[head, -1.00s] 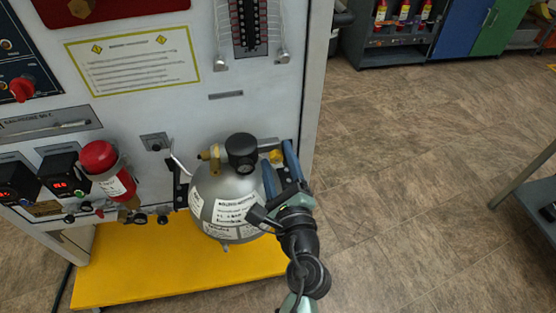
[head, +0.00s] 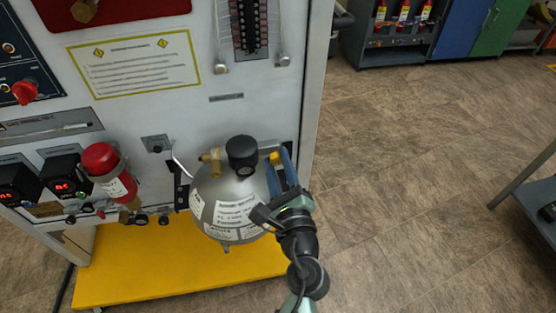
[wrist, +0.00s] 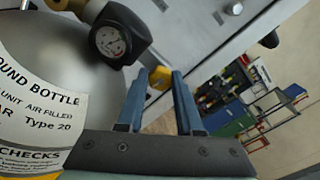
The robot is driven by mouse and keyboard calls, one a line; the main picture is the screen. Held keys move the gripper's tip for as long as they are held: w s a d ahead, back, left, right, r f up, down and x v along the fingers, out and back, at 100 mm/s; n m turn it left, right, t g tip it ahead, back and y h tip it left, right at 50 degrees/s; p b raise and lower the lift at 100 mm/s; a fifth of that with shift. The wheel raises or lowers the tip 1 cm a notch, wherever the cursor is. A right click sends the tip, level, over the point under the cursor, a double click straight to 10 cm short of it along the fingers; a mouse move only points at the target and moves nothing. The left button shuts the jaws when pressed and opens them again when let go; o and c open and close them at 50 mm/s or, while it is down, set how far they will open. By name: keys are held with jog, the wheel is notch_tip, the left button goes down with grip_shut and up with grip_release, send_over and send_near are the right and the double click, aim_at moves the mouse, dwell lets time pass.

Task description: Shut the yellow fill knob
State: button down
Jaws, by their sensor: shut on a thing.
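The yellow fill knob (head: 275,157) sits to the right of the black gauge on the grey round bottle (head: 228,190). In the wrist view the yellow knob (wrist: 160,76) lies between my two blue fingertips. My gripper (head: 282,160) is shut on it; the fingers also show in the wrist view (wrist: 160,84). The fingers partly hide the knob, so its turned position cannot be told.
The black gauge (head: 242,152) and a brass fitting (head: 211,157) stand close left of the knob. The trainer's white panel (head: 200,115) is right behind. A yellow base plate (head: 150,265) lies below. The floor to the right is open.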

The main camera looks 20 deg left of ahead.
jog(key=m+p, duration=0.2)
jog(key=m, duration=0.2)
jog(key=shift+r+p, duration=0.1)
jog(key=shift+p, duration=0.25)
jog(key=m+p, duration=0.2)
jog(key=m, duration=0.2)
jog(key=shift+m+p, duration=0.3)
jog(key=shift+m, duration=0.1)
jog(key=m+p, duration=0.2)
jog(key=m, duration=0.2)
jog(key=shift+s+m, duration=0.1)
jog(key=shift+m, duration=0.2)
jog(key=m+p, duration=0.2)
jog(key=m, duration=0.2)
jog(key=shift+p, duration=0.4)
jog(key=m+p, duration=0.2)
jog(key=m, duration=0.3)
jog(key=shift+a, duration=0.1)
jog(key=m+p, duration=0.2)
jog(key=m, duration=0.1)
jog(key=shift+m, duration=0.3)
jog(key=m+p, duration=0.1)
jog(key=m, duration=0.3)
jog(key=shift+m+p, duration=0.3)
jog(key=shift+p, duration=0.1)
jog(key=shift+m+p, duration=0.65)
jog(key=shift+m, duration=1.35)
